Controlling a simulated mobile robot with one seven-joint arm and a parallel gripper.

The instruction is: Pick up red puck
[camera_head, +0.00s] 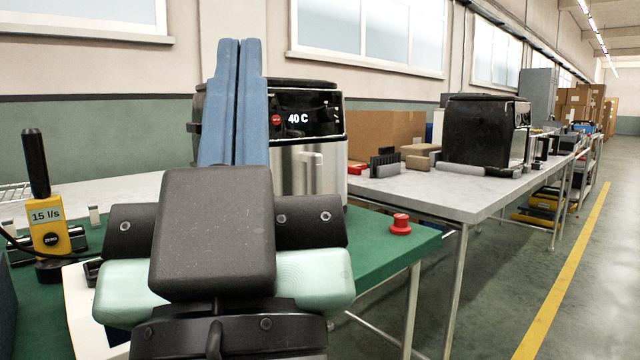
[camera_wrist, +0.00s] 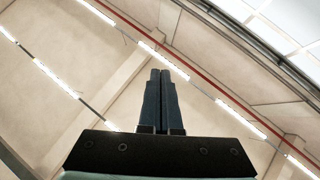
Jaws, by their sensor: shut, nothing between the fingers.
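In the head view, a small red puck-like knob (camera_head: 400,224) with a wider base sits near the right end of the green table (camera_head: 372,238). My gripper (camera_head: 240,42) points upward at centre left, its two long blue fingers pressed together with nothing between them. It is left of the red knob and well apart from it. In the wrist view, the shut fingers (camera_wrist: 160,73) point at the ceiling, and no red puck is in sight there. My gripper hides part of the green table and of the fryer behind it.
A fryer (camera_head: 308,160) reading 40 C stands behind my gripper. A yellow device with a black handle (camera_head: 48,232) stands at the left. A grey table (camera_head: 455,197) at the right carries a second black fryer (camera_head: 480,132). The floor beyond is open, with a yellow line.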

